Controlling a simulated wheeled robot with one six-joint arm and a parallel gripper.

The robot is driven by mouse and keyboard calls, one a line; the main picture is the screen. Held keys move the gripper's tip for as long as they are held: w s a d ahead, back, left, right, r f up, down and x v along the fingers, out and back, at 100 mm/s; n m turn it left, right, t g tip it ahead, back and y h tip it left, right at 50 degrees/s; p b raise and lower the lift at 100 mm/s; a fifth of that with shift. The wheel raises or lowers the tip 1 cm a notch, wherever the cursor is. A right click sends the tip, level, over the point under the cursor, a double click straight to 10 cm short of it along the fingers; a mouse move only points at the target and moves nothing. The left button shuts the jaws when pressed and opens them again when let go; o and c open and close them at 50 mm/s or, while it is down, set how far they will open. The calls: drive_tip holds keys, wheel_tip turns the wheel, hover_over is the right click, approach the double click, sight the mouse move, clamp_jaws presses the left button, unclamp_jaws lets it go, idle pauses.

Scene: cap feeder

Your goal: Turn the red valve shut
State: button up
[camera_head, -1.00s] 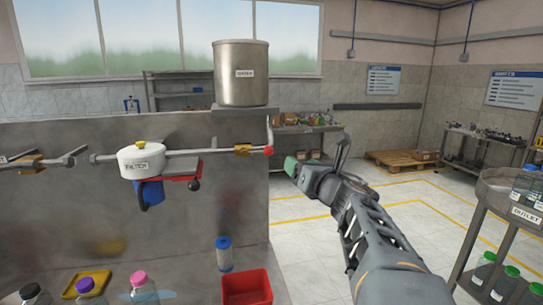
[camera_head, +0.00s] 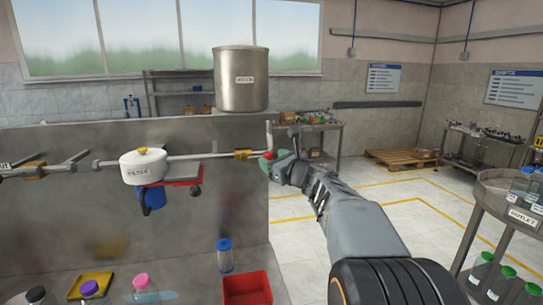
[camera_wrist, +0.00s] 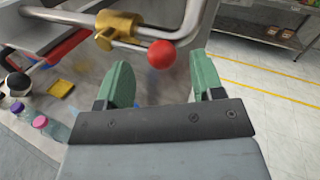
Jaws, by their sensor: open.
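The red valve knob (camera_wrist: 161,54) is a round red ball by the brass fitting (camera_wrist: 117,32) on the pipe in the wrist view. In the head view the brass fitting (camera_head: 243,155) sits on the pipe below the steel water tank (camera_head: 241,80), and the red ball is mostly hidden by my gripper. My gripper (camera_wrist: 163,78) has green fingers and is open. The ball shows just beyond the fingertips, between them in the picture. In the head view my gripper (camera_head: 268,160) is at the pipe's right end. I cannot tell whether it touches the ball.
A white filter housing (camera_head: 143,166) hangs on the same pipe, with a red bracket and blue part under it. Below are a red bin (camera_head: 247,288), a blue cartridge (camera_head: 225,254) and capped bottles. An outlet cart (camera_head: 492,215) stands at right. The floor between is clear.

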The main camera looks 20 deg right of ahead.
drive_tip(key=shift+w+a, duration=0.15)
drive_tip(key=shift+w, duration=0.7)
drive_tip(key=shift+c, duration=0.2)
drive_tip(key=shift+s+r, duration=0.1)
drive_tip(key=shift+s, duration=0.1)
clamp_jaws()
